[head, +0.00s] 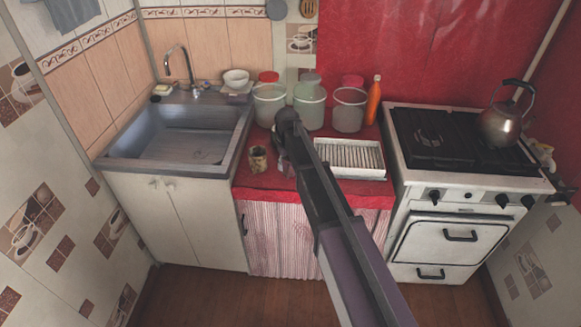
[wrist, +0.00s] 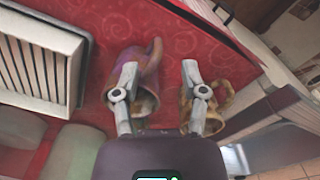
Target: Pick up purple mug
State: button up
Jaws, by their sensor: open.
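The purple mug (wrist: 146,60) is on the red counter in the wrist view, with purple and tan-orange tones and a handle at its upper right. My gripper (wrist: 160,67) is open with nothing held between its fingers. Its left finger overlaps the purple mug in the picture; whether they touch I cannot tell. Its right finger overlaps a tan patterned mug (wrist: 221,98). The gap between the fingers shows mostly red cloth. In the head view the tan mug (head: 258,160) stands near the sink, and my arm largely hides the purple mug and the fingers.
A white dish rack (head: 350,158) lies right of my arm; it also shows in the wrist view (wrist: 40,60). Several canisters, including a clear one (head: 349,112), and an orange bottle (head: 374,100) stand behind. The sink (head: 185,140) is left, the stove (head: 455,180) with a kettle (head: 503,125) right.

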aim_at(288, 170)
jog(key=shift+w+f+b, duration=0.15)
jog(key=shift+f+b, duration=2.45)
grip_shut()
